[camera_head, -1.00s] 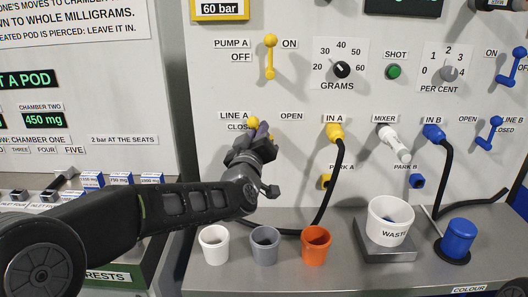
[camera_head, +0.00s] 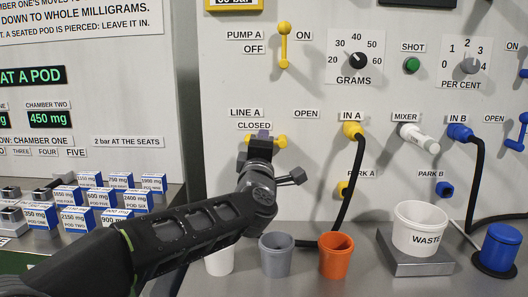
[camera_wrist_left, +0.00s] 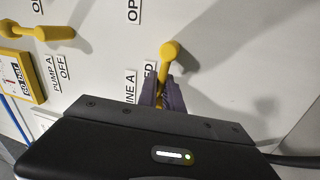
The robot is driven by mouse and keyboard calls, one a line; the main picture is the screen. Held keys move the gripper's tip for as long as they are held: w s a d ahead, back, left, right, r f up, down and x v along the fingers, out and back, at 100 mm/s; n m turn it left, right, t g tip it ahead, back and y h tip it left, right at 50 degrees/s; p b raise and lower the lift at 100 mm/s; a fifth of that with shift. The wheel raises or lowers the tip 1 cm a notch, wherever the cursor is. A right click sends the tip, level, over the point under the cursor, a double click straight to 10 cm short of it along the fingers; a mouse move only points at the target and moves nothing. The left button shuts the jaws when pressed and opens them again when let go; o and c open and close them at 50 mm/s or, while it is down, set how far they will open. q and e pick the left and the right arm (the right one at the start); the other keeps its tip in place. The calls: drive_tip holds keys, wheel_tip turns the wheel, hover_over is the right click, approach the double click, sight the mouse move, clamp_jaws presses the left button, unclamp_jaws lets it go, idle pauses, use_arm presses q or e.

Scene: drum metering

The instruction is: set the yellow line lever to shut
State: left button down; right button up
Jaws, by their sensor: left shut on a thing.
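The yellow line A lever (camera_head: 281,141) is on the wall panel, below the LINE A, CLOSED and OPEN labels. It lies about level, with one yellow end just under the CLOSED label (camera_head: 254,126) and the other to the right of my fingers. My left gripper (camera_head: 262,139) is shut on the lever and hides its middle. In the left wrist view the fingers (camera_wrist_left: 162,97) close around the yellow shaft, and a round yellow end (camera_wrist_left: 170,51) of the lever shows beyond them. My right gripper is not in view.
The pump A lever (camera_head: 283,45) stands upright above. Grey (camera_head: 276,257) and orange (camera_head: 336,257) cups and a waste pot (camera_head: 417,218) stand on the ledge below. Pod boxes (camera_head: 75,220) are at left.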

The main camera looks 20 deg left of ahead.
use_arm(q)
drive_tip(key=shift+f+n+y+b, duration=0.3)
drive_tip(key=shift+f+n+b, duration=0.15)
drive_tip(key=shift+n, duration=0.35)
drive_tip(key=shift+r, duration=0.1)
drive_tip(key=c, duration=1.5)
unclamp_jaws()
drive_tip(key=v, duration=0.8)
